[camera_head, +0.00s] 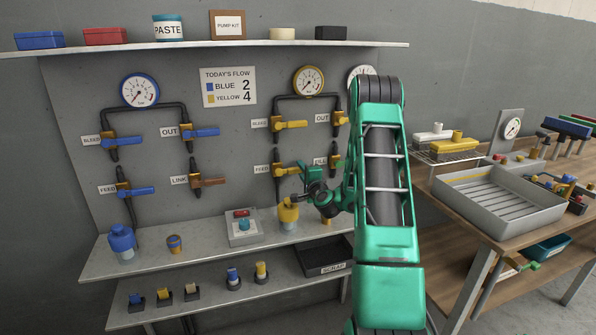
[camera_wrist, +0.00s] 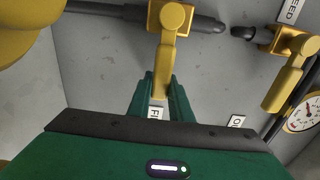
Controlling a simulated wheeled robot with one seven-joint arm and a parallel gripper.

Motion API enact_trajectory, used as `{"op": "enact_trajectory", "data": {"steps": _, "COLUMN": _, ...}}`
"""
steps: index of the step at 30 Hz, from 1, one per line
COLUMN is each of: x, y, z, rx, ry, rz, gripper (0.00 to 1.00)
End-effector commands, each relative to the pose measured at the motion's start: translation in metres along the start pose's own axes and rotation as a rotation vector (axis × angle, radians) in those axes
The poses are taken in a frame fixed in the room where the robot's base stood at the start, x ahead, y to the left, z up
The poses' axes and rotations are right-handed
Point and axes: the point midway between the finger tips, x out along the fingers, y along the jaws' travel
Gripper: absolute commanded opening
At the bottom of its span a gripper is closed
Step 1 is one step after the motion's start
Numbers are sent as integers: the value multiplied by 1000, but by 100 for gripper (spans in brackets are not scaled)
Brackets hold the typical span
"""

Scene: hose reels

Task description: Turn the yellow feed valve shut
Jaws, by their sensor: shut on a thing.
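The yellow feed valve (camera_head: 286,170) is on the wall panel right of its FEED label (camera_head: 262,169). Its lever points right, crosswise to the upright pipe. My gripper (camera_head: 304,171) is at the lever's outer end. In the wrist view, the feed valve (camera_wrist: 172,18) is at the top centre. Its lever runs down between the green fingers of my gripper (camera_wrist: 157,95), which are shut on it. The lever tip is partly hidden by the fingers. The yellow bleed valve (camera_head: 288,124) is directly above, its lever also pointing right.
My arm covers much of the right-hand pipework. The yellow OUT valve (camera_head: 340,118) shows beside it. A yellow-capped bottle (camera_head: 288,213) stands on the shelf (camera_head: 195,258) just below my gripper. Blue valves (camera_head: 135,191) are further left. A grey tray (camera_head: 497,205) is on the bench at right.

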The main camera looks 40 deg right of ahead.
Motion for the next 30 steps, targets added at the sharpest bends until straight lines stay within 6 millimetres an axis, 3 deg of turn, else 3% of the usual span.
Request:
{"op": "enact_trajectory", "data": {"steps": 12, "x": 1, "y": -2, "z": -1, "rx": 7, "ry": 2, "rz": -6, "gripper": 0}}
{"op": "enact_trajectory", "data": {"steps": 13, "x": 1, "y": -2, "z": -1, "rx": 6, "ry": 2, "rz": -6, "gripper": 21}}
{"op": "enact_trajectory", "data": {"steps": 15, "x": 1, "y": -1, "z": -1, "rx": 6, "ry": 1, "rz": -5, "gripper": 38}}
{"op": "enact_trajectory", "data": {"steps": 30, "x": -9, "y": 1, "z": 0, "rx": 7, "ry": 0, "rz": 1, "gripper": 38}}
